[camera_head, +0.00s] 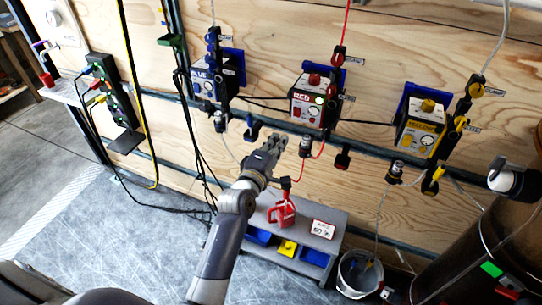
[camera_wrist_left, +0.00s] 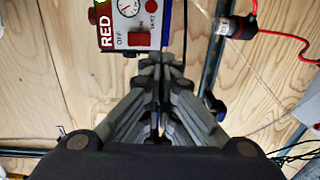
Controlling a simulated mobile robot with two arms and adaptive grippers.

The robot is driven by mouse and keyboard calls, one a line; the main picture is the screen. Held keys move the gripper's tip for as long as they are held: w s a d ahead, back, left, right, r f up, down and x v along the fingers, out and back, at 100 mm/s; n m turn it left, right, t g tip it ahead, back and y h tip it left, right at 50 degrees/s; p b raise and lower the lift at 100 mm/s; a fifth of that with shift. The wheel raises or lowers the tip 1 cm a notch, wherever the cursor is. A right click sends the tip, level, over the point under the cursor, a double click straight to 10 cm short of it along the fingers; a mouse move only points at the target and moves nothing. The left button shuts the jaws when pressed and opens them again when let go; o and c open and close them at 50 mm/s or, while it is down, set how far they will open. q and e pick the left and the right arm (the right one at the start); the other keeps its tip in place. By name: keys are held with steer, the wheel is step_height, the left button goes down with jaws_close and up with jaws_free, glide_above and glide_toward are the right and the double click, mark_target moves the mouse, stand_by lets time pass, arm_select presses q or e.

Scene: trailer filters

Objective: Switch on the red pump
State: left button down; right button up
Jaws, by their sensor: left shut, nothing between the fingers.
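The red pump (camera_head: 302,108) is a small box with a white front and a RED label, mounted on the plywood wall. In the left wrist view the red pump (camera_wrist_left: 122,38) is at the top, turned sideways, with a gauge (camera_wrist_left: 128,6) and a red rocker switch (camera_wrist_left: 138,40) beside the word OFF. The switch's position is hard to tell. A green spot shows near the label. My left gripper (camera_head: 277,143) is below and left of the pump in the head view. Its fingers (camera_wrist_left: 161,62) are shut and empty, pointing at the pump's lower edge, apparently just short of it. My right gripper is out of view.
The blue pump (camera_head: 205,84) is to the left and the yellow pump (camera_head: 417,136) to the right. Hoses, fittings and a dark rail cross the wall below them. A grey bench (camera_head: 330,234) with a red object, a bucket (camera_head: 352,283) and a dark drum (camera_head: 465,250) stand below.

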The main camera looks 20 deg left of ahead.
arm_select(q)
steer(key=shift+s+a+f+b, duration=0.15)
steer(key=shift+s+b, duration=0.2)
steer(key=shift+s, duration=2.05)
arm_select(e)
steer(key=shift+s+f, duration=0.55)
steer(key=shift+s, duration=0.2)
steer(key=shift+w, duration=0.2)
